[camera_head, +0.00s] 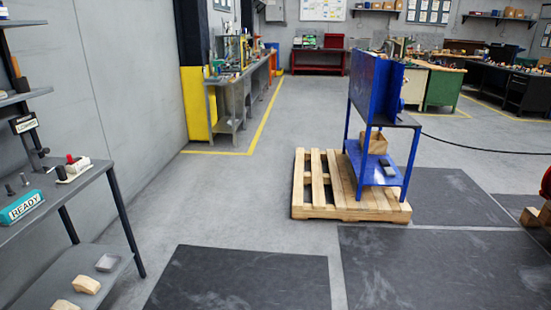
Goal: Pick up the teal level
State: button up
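A teal block lettered "READY" (21,206) lies at the front edge of the grey shelf unit's upper top (75,190), at the far left. It is the only clearly teal thing near me; I cannot tell for certain that it is a level. My gripper is not in view.
Behind the block are dark pegs (18,186) and a white device with a red knob (73,167). Wooden pieces (86,284) lie on the lower shelf. A blue stand (375,120) is on a wooden pallet (309,195). The floor between is clear, with dark mats (240,280).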

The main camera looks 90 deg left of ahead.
aim_at(21, 208)
jog(key=u, duration=1.55)
jog(key=k, duration=0.1)
jog(key=u, duration=3.05)
jog(key=k, duration=0.9)
jog(key=z, duration=0.2)
jog(key=i, duration=0.9)
jog(key=u, duration=0.1)
